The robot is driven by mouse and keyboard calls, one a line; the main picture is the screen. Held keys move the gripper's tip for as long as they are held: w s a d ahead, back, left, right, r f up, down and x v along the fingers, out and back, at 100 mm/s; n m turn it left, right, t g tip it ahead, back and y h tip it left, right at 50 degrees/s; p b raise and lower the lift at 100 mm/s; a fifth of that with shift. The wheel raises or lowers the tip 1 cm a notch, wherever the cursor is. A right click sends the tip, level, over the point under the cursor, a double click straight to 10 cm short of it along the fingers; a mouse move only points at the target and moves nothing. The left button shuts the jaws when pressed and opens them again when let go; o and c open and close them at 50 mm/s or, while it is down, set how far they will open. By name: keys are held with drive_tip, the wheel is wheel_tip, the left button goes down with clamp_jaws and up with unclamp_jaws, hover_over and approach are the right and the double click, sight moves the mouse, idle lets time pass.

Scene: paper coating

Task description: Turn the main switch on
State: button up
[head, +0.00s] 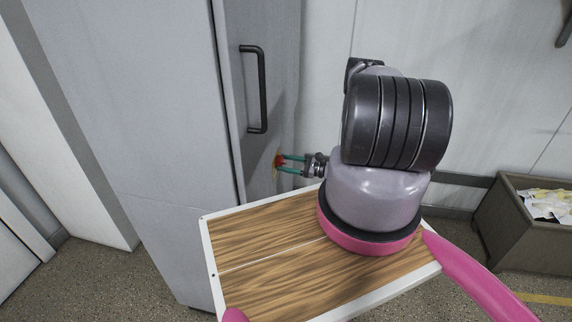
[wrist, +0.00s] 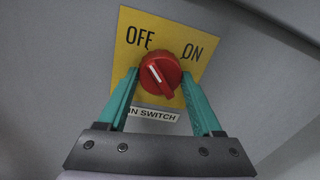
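The main switch is a red round knob (wrist: 160,75) on a yellow plate (wrist: 128,48) marked OFF on the left and ON on the right. A white line on the knob tilts up and left, toward OFF. A label below, partly hidden, reads "IN SWITCH". In the head view the red knob (head: 279,160) is on the side face of the grey cabinet. My gripper (wrist: 160,73) has its teal fingers open, one on each side of the knob, with the right fingertip slightly apart from it. My gripper (head: 281,163) also shows level with the knob in the head view.
The tall grey cabinet (head: 150,110) has a black vertical handle (head: 257,90) above the switch. My wood-topped base sits just below the arm. A grey bin (head: 515,225) with papers stands at the right by the wall. Floor is clear at the lower left.

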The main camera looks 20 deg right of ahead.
drive_tip(key=shift+c, duration=0.7)
drive_tip(key=shift+m, duration=0.4)
drive_tip(key=m+g, duration=0.1)
drive_tip(key=m, duration=1.5)
drive_tip(key=shift+d+r, duration=0.1)
drive_tip(key=shift+m, duration=0.3)
drive_tip(key=o, duration=1.4)
